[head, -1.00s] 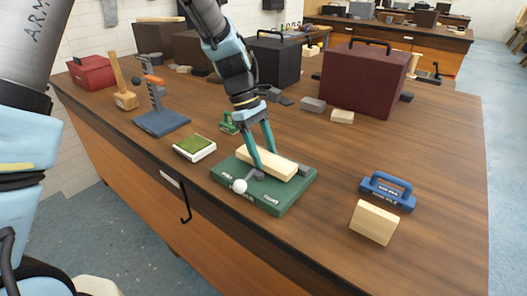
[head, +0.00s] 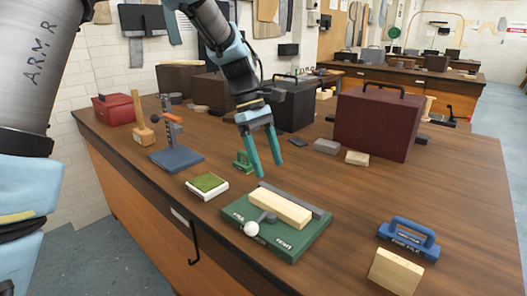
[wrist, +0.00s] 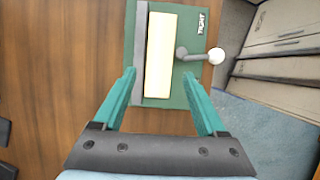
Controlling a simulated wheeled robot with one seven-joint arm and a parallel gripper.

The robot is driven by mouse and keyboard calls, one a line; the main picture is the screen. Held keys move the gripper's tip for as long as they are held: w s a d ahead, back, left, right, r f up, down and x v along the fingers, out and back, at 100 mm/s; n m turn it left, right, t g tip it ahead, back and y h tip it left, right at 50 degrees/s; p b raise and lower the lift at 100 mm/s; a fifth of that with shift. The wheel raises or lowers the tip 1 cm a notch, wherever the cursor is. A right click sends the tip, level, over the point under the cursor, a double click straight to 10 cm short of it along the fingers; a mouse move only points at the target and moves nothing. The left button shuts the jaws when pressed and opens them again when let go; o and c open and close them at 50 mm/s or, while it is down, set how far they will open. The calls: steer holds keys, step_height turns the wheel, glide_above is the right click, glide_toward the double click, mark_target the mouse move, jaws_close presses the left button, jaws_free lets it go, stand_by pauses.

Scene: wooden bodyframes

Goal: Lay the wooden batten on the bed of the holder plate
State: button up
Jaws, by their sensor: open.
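The pale wooden batten (head: 279,207) lies flat on the green holder plate (head: 287,246), along the plate's grey back rail (head: 293,199). The batten also shows in the wrist view (wrist: 160,55), beside the rail and apart from my fingers. A dark clamp lever with a white ball knob (head: 251,229) sits at the plate's front, its dark end close to the batten; I cannot tell if they touch. My gripper (head: 267,172) is open and empty, above and behind the plate in the head view. In the wrist view its fingers (wrist: 162,95) are spread wide.
A green-topped white pad (head: 207,186) and a blue-based stand (head: 176,159) are left of the plate. A blue-handled file block (head: 409,239) and a wooden block (head: 396,271) are at right. A dark red case (head: 377,125) stands behind. Bare tabletop lies between.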

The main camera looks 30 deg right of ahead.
steer(key=shift+v, duration=1.75)
steer(key=w+a+f+t, duration=0.1)
steer(key=w+a+f, duration=0.15)
steer(key=a, duration=0.45)
steer(key=w+a+f+m+t, duration=0.1)
steer(key=w+a, duration=0.2)
steer(key=a, duration=0.4)
steer(key=w+a+f+t, duration=0.1)
steer(key=w+a, duration=0.2)
steer(key=a, duration=0.5)
steer(key=s+a+f+m+t, duration=0.1)
steer(key=s+a+f, duration=0.1)
steer(key=a, duration=0.7)
steer(key=s+a+f+m+t+y, duration=0.1)
steer(key=s+a+m+t, duration=0.1)
steer(key=a, duration=0.6)
steer(key=shift+a+f, duration=0.4)
